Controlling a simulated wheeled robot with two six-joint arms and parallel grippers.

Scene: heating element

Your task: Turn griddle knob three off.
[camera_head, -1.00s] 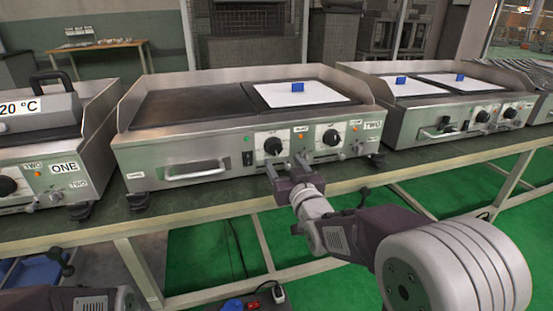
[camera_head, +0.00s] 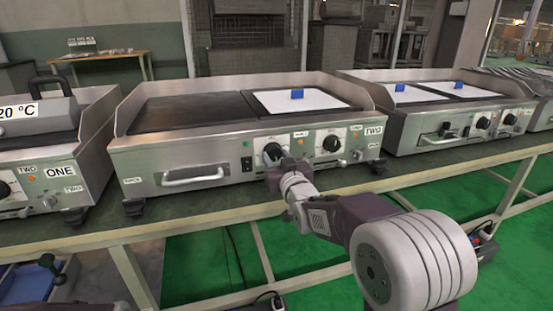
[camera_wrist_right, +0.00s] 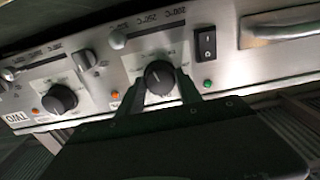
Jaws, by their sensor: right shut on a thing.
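The middle griddle (camera_head: 200,177), marked TWO, has two black knobs on its front panel. My right gripper (camera_head: 281,162) is at the left knob (camera_head: 271,151) in the head view, partly covering it. In the right wrist view, the fingers of my right gripper (camera_wrist_right: 158,88) are on either side of this black knob (camera_wrist_right: 158,76), shut on it. The other knob (camera_head: 332,142) is free to the right; it also shows in the wrist view (camera_wrist_right: 59,98). I cannot read a number three on either knob. My left gripper is not in view.
A black switch (camera_wrist_right: 205,42) and a green light (camera_wrist_right: 208,84) sit beside the held knob. A drawer handle (camera_head: 195,174) is further left. The floor in front of the bench is green.

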